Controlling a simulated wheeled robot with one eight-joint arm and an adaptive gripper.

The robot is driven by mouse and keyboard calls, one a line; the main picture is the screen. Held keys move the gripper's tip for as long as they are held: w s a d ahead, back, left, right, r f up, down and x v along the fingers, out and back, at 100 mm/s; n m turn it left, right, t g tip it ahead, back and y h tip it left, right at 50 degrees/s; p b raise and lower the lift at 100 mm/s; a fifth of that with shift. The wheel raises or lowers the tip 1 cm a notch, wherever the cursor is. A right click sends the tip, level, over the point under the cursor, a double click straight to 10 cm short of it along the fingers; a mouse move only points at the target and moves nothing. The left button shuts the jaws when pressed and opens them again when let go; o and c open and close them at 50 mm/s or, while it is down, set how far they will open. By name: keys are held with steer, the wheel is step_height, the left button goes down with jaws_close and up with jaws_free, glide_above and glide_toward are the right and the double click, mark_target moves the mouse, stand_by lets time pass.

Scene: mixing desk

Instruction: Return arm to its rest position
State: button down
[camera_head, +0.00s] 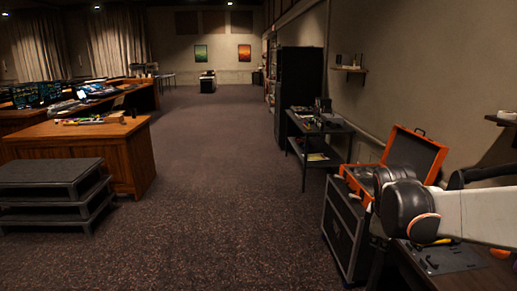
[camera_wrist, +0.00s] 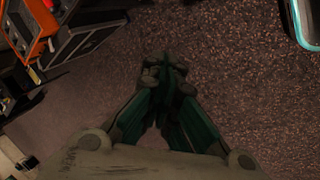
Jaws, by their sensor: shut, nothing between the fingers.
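My gripper (camera_wrist: 165,75) shows in the wrist view, its fingertips together at the middle of the picture. It is shut and empty, pointing down over the bare carpet (camera_wrist: 225,75). In the head view my arm (camera_head: 475,215) reaches in from the right edge, in front of the orange case and the right-hand table. The gripper itself cannot be made out in the head view.
An open orange case (camera_head: 415,152) stands on a black flight case (camera_head: 340,240) at right, close to my arm. A black side table (camera_head: 318,135) stands behind. A wooden desk (camera_head: 130,160) and stacked dark platforms (camera_head: 50,172) stand at left. The carpet between is clear.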

steer(key=s+a+r+m+t+y, duration=0.1)
steer(key=s+a+m, duration=0.4)
steer(key=s, duration=0.5)
steer(key=s+a+r+m+t+y, duration=0.1)
steer(key=s+a+m, duration=0.3)
steer(key=s+a, duration=0.4)
steer(key=shift+s+r+m+t+y, duration=0.2)
steer(key=shift+s+m+t+y, duration=0.3)
steer(key=shift+s, duration=1.15)
